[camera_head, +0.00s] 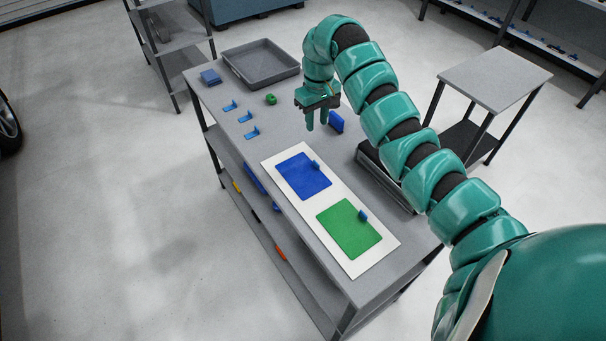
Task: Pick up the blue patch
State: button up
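The blue patch (300,179) is a flat blue square lying on the upper half of a white sheet (335,190) on the grey table. A small upright blue tab (315,166) stands at its right edge. My gripper (317,122) is above the table, behind the blue patch and apart from it. Its two fingers point down with a gap between them, and nothing shows in the gap.
A green patch (347,231) with another blue tab (362,215) lies on the sheet's near half. A grey tray (262,80), several small blue pieces (246,117), a green piece (271,99) and a blue block (211,77) are farther back. A blue piece (336,121) stands right of my gripper.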

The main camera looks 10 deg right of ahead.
jog(key=shift+f, duration=1.95)
jog(key=p, duration=0.4)
send_over(316, 162)
notch_tip(316, 162, down, 8)
jog(key=shift+a+r, duration=0.15)
jog(key=shift+r, duration=0.1)
jog(key=shift+s+f+p, duration=0.1)
jog(key=shift+f+p, duration=0.35)
jog(key=shift+p, duration=0.2)
jog(key=shift+d+f+p, duration=0.2)
jog(key=shift+f+p, duration=0.85)
jog(key=shift+f, duration=1.25)
jog(key=shift+c, duration=0.4)
grip_shut()
